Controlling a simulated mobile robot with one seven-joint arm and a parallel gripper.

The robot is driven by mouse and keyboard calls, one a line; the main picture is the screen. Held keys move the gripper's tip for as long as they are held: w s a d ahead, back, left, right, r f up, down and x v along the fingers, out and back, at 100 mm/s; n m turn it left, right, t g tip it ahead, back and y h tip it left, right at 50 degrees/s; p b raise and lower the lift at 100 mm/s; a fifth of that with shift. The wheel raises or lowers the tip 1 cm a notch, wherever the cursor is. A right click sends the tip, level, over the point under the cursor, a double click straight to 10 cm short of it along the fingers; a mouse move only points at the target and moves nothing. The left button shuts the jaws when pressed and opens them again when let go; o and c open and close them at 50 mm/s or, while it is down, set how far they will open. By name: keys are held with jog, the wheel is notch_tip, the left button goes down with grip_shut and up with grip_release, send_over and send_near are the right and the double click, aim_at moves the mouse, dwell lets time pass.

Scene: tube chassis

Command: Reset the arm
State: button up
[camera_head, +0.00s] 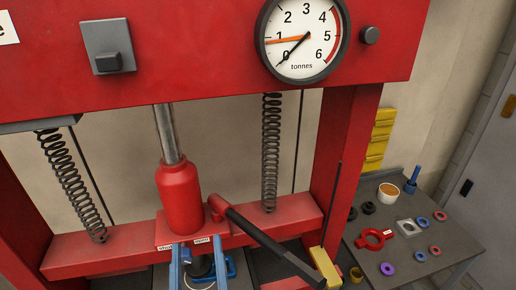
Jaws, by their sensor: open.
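Two upright blue fingers at the bottom centre appear to be my gripper (197,256). They are apart, in front of the red jack's base, between or beside two small white labels. A dark round part shows between them, and I cannot tell whether they touch it. The rest of my arm is not clearly in view. The red bottle jack (179,190) stands upright on the lower red crossbeam, its steel rod reaching the upper beam. The black pump handle (268,245) slopes down to the right from a red socket.
The red press frame (345,150) stands around the jack, with springs (271,150) on both sides. The gauge (303,38) is above. A yellow block (325,268) is near the handle's end. A grey table (450,240) at right holds rings, a red tool (373,239) and a cup (388,193).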

jog(key=w+d+r+m+t+h, duration=0.1)
jog(key=w+d+r, duration=0.1)
jog(key=r, duration=0.5)
jog(key=w+d+r+m+t+h, duration=0.1)
jog(key=r+t, duration=0.1)
jog(key=r, duration=0.5)
jog(key=s+d+r+t, duration=0.1)
jog(key=s+d+r, duration=0.1)
jog(key=r, duration=0.7)
jog(key=s+d+r+m+t+h, duration=0.1)
jog(key=s+d+r+t, duration=0.1)
jog(key=r, duration=0.6)
jog(key=s+d+r+m+t+h, duration=0.1)
jog(key=s+d+r+t, duration=0.1)
jog(key=r, duration=0.7)
jog(key=s+d, duration=0.1)
jog(key=s, duration=0.1)
jog(key=shift+s+d+r+b, duration=0.25)
jog(key=shift+s+r+b, duration=0.05)
jog(key=shift+s+r, duration=0.1)
jog(key=shift+f, duration=0.1)
